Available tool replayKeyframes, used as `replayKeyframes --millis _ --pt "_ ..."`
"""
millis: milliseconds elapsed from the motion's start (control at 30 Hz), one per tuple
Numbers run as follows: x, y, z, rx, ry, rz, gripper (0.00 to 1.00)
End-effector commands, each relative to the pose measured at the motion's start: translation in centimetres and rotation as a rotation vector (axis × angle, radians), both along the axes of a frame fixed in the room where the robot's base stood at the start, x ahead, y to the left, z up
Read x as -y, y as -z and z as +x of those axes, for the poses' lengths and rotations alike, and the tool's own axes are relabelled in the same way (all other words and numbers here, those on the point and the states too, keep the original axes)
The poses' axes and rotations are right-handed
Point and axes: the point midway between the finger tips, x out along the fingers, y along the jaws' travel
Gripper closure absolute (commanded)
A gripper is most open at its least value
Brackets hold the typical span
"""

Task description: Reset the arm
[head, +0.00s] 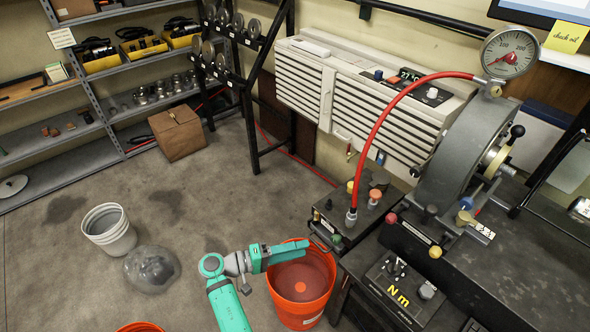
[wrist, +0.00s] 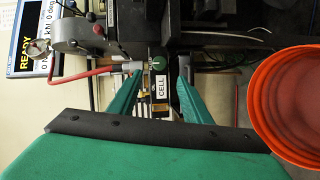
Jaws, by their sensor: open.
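My arm (head: 226,304) is teal and grey and reaches in from the bottom of the head view. My gripper (head: 318,243) is stretched out to the right, above the rim of an orange bucket (head: 300,318), beside the bench's front edge. In the wrist view my gripper (wrist: 154,82) shows two teal fingers spread apart with nothing held between them. A green knob (wrist: 157,62) and a "CELL" label (wrist: 161,87) show in the gap between the fingers. I cannot tell whether the fingertips touch the bench.
The torque bench (head: 530,262) with a gauge (head: 510,53) and red hose (head: 383,118) stands right. A white bucket (head: 110,232) and a clear rounded object (head: 152,269) are on the floor left. Shelves (head: 92,88) line the back left. Floor between is mostly clear.

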Motion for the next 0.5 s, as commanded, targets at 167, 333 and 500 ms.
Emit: replayKeyframes --millis 167,333,500 --pt "0.3 0.5 -0.2 -0.006 -0.007 0.007 0.56" --pt "1.3 4.6 -1.5 -0.057 -0.089 0.072 0.56" --pt "2.4 11.0 -4.5 -0.121 -0.231 0.205 0.56"
